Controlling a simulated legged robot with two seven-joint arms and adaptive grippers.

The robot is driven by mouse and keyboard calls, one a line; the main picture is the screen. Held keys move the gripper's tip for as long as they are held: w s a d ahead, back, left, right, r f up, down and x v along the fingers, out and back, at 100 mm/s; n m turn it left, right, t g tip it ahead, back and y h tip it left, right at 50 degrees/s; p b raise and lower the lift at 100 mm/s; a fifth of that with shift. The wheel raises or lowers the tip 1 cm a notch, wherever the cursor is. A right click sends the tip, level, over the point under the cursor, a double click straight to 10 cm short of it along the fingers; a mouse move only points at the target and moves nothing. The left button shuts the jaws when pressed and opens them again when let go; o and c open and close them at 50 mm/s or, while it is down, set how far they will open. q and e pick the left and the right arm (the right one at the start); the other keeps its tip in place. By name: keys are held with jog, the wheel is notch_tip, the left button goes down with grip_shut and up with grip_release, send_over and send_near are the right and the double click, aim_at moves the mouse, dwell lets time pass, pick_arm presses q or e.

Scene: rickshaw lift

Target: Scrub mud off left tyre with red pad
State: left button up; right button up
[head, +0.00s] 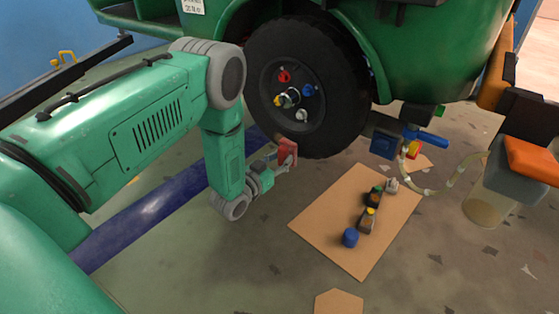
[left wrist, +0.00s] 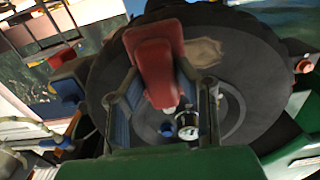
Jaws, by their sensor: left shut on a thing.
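The dark tyre (head: 345,110) stands under the green rickshaw body, with a grey hub carrying coloured nuts. My left gripper (head: 279,154) is shut on a red pad (head: 288,151) and holds it by the tyre's lower left edge. In the left wrist view the red pad (left wrist: 155,62) sits between my two fingers, in front of the tyre (left wrist: 110,75). A brown mud patch (left wrist: 207,50) shows on the tyre just right of the pad. I cannot tell whether the pad touches the tyre. My right gripper is not in view.
A brown board (head: 330,215) on the floor holds small bottles and a blue cap (head: 350,238). A blue stripe (head: 150,215) crosses the floor.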

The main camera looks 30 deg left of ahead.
pick_arm(q)
jog(key=shift+w+a+f, duration=0.1)
jog(key=shift+w+a, duration=0.1)
jog(key=shift+a, duration=0.1)
jog(key=shift+w+d, duration=0.3)
jog(key=shift+w, duration=0.05)
jog(key=shift+w+a, duration=0.15)
jog(key=shift+w, duration=0.2)
dwell(0.3)
